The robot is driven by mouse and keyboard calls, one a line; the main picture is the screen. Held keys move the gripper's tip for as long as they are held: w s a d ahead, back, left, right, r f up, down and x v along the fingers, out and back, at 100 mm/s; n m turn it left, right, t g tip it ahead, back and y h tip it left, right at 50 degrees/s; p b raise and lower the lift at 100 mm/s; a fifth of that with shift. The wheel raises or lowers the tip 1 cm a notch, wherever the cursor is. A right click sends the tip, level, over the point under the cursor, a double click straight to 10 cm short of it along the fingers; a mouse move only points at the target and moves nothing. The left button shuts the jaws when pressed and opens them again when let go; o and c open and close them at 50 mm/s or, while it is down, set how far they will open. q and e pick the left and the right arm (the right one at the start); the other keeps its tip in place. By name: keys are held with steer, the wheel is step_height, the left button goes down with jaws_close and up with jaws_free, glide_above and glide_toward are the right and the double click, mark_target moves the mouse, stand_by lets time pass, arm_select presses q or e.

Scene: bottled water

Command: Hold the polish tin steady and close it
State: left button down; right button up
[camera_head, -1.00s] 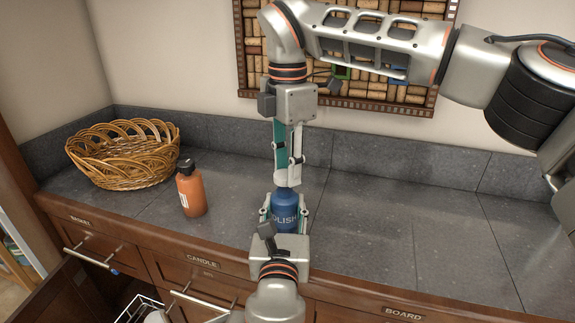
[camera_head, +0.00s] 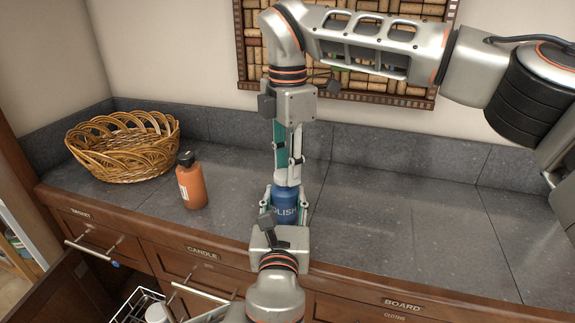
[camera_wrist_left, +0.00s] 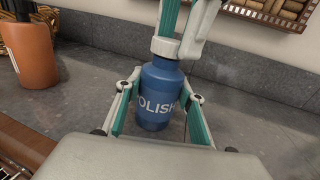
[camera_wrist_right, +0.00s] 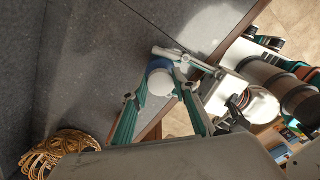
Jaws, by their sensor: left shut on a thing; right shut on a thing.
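The polish tin is a blue bottle (camera_head: 285,206) lettered POLISH, upright over the counter. It also shows in the left wrist view (camera_wrist_left: 158,98). My left gripper (camera_head: 280,212) is shut around its body, with a finger on each side. A white cap (camera_wrist_left: 165,47) sits at the bottle's mouth, in line with it; I cannot tell whether it is fully seated. My right gripper (camera_head: 287,172) points down from above, shut on the cap. In the right wrist view the cap (camera_wrist_right: 160,83) lies between its fingertips, with the blue shoulder (camera_wrist_right: 158,65) behind.
An orange bottle with a dark cap (camera_head: 190,184) stands to the left. A wicker basket (camera_head: 122,150) is at the back left. The grey counter (camera_head: 400,225) is clear on the right. Labelled drawers run below; a wire rack (camera_head: 137,305) shows at lower left.

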steer(key=shift+f, duration=0.55)
steer(key=m, duration=0.4)
steer(key=shift+s, duration=0.15)
steer(key=m, duration=0.3)
steer(key=shift+s+m, duration=0.1)
steer(key=shift+m, duration=0.3)
steer(key=m, duration=0.3)
steer(key=shift+s, duration=0.1)
steer(key=m, duration=0.5)
steer(key=shift+s+a+m, duration=0.1)
steer(key=shift+m, duration=0.2)
steer(key=o, duration=0.7)
steer(key=shift+c, duration=0.2)
